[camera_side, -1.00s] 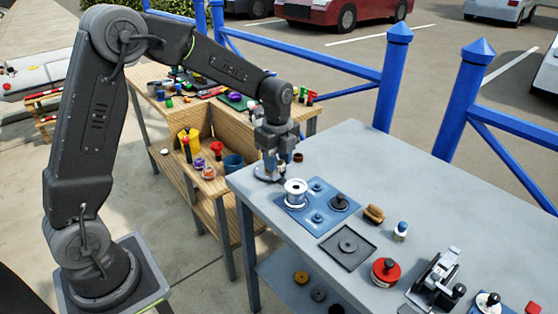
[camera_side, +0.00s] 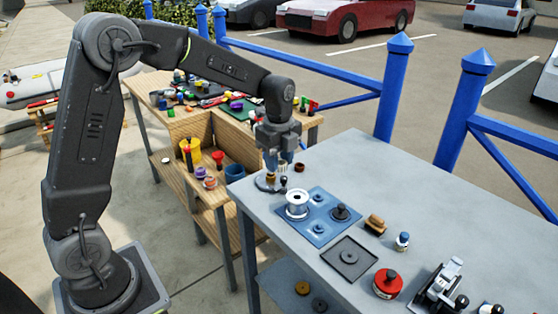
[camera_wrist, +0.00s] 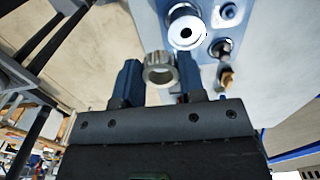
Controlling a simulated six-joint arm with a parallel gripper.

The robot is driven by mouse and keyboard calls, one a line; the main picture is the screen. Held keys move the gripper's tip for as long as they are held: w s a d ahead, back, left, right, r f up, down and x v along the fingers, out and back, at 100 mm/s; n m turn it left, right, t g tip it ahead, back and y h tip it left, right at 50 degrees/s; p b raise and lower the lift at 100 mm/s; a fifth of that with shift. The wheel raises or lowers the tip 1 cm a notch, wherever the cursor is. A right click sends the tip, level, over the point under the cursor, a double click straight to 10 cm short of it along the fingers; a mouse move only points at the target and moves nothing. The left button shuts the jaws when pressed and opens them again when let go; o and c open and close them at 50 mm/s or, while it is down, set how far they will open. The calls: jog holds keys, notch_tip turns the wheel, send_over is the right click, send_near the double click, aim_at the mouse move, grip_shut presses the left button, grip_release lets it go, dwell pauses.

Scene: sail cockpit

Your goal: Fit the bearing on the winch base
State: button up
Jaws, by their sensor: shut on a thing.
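In the wrist view, my gripper (camera_wrist: 159,76) is shut on the bearing (camera_wrist: 160,66), a short grey metal ring with a ribbed outer wall, its open hole toward the camera. In the side view, my gripper (camera_side: 277,166) points down over the left corner of the grey table.
A silver drum (camera_side: 297,205) and a black knob (camera_side: 341,211) stand on the blue mat (camera_side: 318,233), right of my gripper. A brown ring (camera_side: 299,167) lies behind. A dark square tray (camera_side: 351,257) and red can (camera_side: 387,283) are nearer the front. Wooden shelving stands left.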

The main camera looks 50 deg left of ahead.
jog(key=w+a+f, duration=0.1)
jog(key=w+a, duration=0.1)
jog(key=a, duration=0.2)
jog(key=w+a+f, duration=0.2)
jog(key=a, duration=0.2)
jog(key=w+a+f, duration=0.2)
jog(key=a, duration=0.2)
jog(key=shift+w+f, duration=0.2)
jog(key=shift+a+f, duration=0.15)
jog(key=shift+f, duration=1.35)
jog(key=shift+f, duration=1.75)
jog(key=o, duration=1.4)
jog(key=shift+r, duration=0.1)
jog(key=shift+r, duration=3.1)
